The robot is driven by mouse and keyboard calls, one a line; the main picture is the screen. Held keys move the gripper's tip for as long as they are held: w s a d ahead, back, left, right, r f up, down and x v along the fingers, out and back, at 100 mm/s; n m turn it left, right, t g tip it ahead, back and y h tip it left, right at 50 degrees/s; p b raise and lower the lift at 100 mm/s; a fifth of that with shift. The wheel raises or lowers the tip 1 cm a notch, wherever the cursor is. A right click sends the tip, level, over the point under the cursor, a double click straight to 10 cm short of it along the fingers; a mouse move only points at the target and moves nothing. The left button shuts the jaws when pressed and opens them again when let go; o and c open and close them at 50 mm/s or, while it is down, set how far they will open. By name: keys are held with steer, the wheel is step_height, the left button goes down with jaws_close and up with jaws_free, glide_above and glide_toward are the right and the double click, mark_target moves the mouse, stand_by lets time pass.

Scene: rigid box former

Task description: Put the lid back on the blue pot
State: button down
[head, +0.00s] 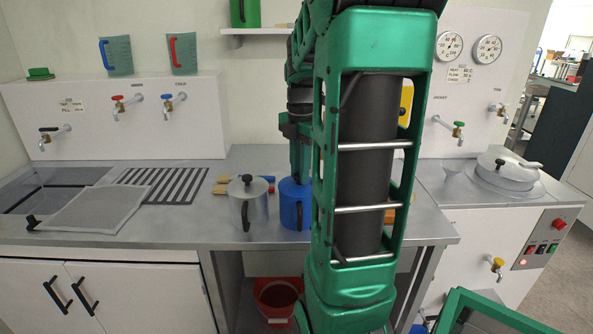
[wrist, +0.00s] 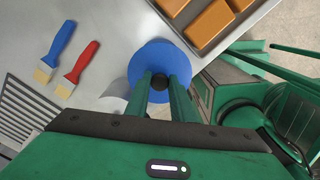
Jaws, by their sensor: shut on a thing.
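The blue pot (head: 294,212) stands upright near the front edge of the steel worktop, just right of a silver pot. Its blue lid (wrist: 158,58) is a round disc with a dark knob (wrist: 158,82) in the middle. My gripper (wrist: 158,88) is shut on that knob, with one finger on each side. In the head view my gripper (head: 300,174) points down at the top of the blue pot, partly behind my arm. The lid is over the pot's mouth; I cannot tell whether it rests fully on the rim. The pot body is hidden in the wrist view.
The lidded silver pot (head: 249,210) stands close on the left. A blue brush (wrist: 56,50) and a red brush (wrist: 80,66) lie beyond. A tray (wrist: 193,40) of orange-brown blocks is close to the lid. A slotted drain (head: 165,184) lies left.

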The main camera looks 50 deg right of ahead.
steer(key=c, duration=1)
jaws_free()
steer(key=shift+r, duration=3.5)
jaws_close()
steer(key=shift+f, duration=2.75)
